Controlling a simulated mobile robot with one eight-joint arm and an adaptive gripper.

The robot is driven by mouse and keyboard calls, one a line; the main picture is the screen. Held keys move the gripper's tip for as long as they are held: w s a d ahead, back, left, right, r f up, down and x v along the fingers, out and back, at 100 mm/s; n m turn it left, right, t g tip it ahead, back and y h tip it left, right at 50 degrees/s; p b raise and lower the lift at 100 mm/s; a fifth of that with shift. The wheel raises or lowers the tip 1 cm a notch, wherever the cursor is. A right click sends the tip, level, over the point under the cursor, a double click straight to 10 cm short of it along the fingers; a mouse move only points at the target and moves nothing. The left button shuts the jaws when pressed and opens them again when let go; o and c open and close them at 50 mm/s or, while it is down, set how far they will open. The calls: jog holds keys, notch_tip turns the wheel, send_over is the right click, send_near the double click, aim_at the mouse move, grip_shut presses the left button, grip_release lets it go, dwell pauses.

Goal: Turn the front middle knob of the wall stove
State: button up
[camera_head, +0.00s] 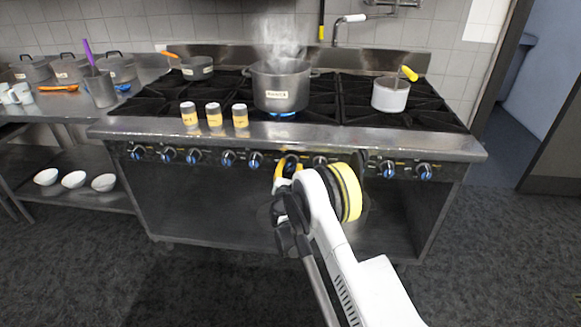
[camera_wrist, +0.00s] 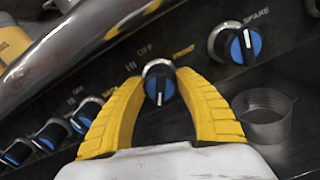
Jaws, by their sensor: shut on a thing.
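The wall stove (camera_head: 300,133) stands against the tiled wall with a row of blue-and-black knobs along its front panel. My gripper (camera_head: 287,168) reaches the middle of this row. In the wrist view its yellow fingers (camera_wrist: 158,78) are shut on a knob (camera_wrist: 159,84) from both sides. The knob's white mark points roughly up and down in that view. A yellow label beside it appears to read FRONT, and OFF is printed above it. In the head view my gripper and arm mostly hide this knob. A blue flame (camera_head: 284,115) burns under the middle pot.
A steaming pot (camera_head: 281,87) stands on the middle burner, with a white saucepan (camera_head: 390,95) to its right. Three labelled jars (camera_head: 214,115) stand near the front edge. Another knob (camera_wrist: 238,44), marked SPARE, is right of my fingers. The floor before the stove is clear.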

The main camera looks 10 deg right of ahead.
jog(key=m, duration=1.1)
jog(key=shift+d, duration=0.1)
jog(key=m, duration=0.5)
jog(key=shift+f, duration=0.1)
jog(key=m, duration=0.5)
dwell(0.4)
jog(key=o, duration=1.2)
jog(key=shift+s, duration=0.1)
